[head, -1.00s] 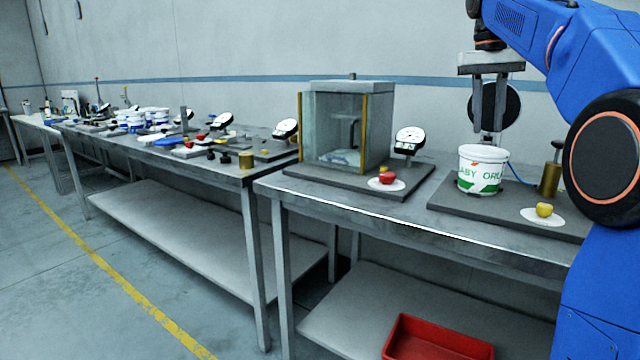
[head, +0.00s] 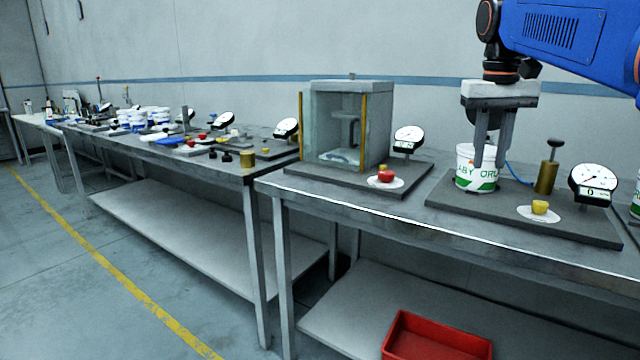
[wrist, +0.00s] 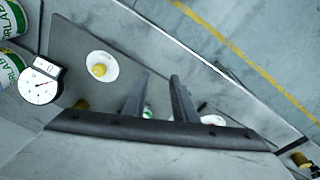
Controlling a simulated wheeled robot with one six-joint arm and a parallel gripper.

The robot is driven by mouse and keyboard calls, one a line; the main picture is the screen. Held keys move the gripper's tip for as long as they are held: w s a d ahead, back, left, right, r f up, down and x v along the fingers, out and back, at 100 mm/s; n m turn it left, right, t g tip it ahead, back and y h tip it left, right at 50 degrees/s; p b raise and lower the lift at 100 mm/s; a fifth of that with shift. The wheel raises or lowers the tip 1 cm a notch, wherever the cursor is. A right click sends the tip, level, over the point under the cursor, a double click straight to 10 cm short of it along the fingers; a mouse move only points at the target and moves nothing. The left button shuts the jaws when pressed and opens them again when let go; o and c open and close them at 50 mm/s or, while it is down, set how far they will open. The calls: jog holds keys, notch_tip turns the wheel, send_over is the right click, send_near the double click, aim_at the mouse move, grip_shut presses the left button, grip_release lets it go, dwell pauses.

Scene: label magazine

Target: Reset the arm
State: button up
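My gripper (head: 490,166) points down over the right bench, in front of a white tub (head: 463,165) with green lettering in the head view. Its two grey fingers stand apart with an empty gap between them. In the wrist view the fingers (wrist: 160,82) are also apart. The fingers cover part of the tub in the head view; I cannot tell whether they touch it. In the wrist view only a bit of white and green shows by the left finger.
The tub's dark plate (head: 445,205) carries a yellow button (head: 539,207), a brass cylinder (head: 546,176) and a round gauge (head: 593,184). A glass cabinet (head: 335,125) stands left. More white-green tubs (wrist: 12,70) stand past the gauge. A red crate (head: 437,338) sits below.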

jog(key=s+a+f+n+t, duration=0.1)
jog(key=s+a+f+t, duration=0.1)
jog(key=s+f, duration=1)
jog(key=s+a+f+n+t+y, duration=0.1)
jog(key=s+a+f, duration=0.2)
jog(key=s+f, duration=0.9)
notch_tip(320, 180, down, 8)
jog(key=shift+s+a+r+t, duration=0.15)
jog(key=shift+a+r+t, duration=0.05)
jog(key=shift+a+t, duration=0.2)
